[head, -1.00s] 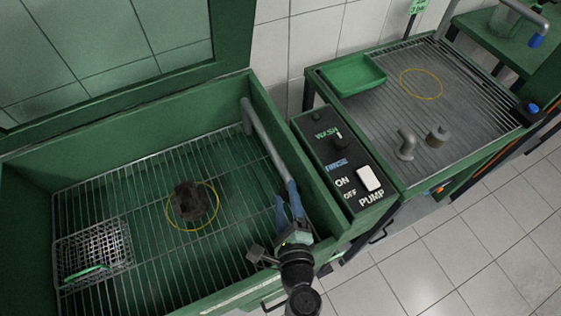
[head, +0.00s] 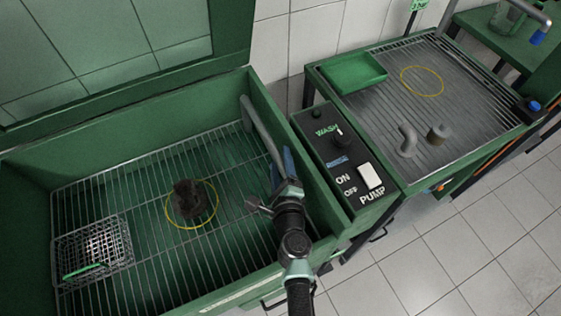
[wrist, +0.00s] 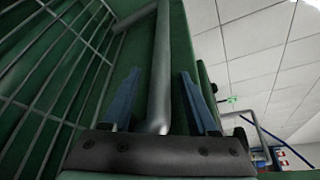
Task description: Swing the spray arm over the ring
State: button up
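The spray arm (head: 262,135) is a grey pipe that rises at the back right corner of the left green wash basin and runs forward along its right wall. A yellow ring (head: 168,217) lies on the basin's rack around a dark, dirty part (head: 187,197). My gripper (head: 284,160) is at the front end of the pipe, right of the ring. In the wrist view, its two blue fingers (wrist: 158,85) are spread on either side of the pipe (wrist: 160,60), with gaps visible on both sides. In the head view, my wrist partly hides the pipe's front end.
A wire basket (head: 92,250) sits at the basin's left. A control box (head: 338,165) with knob and pump switch stands close to the right wall. Further right, a rack table (head: 470,110) carries a green tray (head: 352,73), another yellow ring (head: 421,68) and two grey fittings.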

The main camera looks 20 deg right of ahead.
grip_shut()
dwell(1.3)
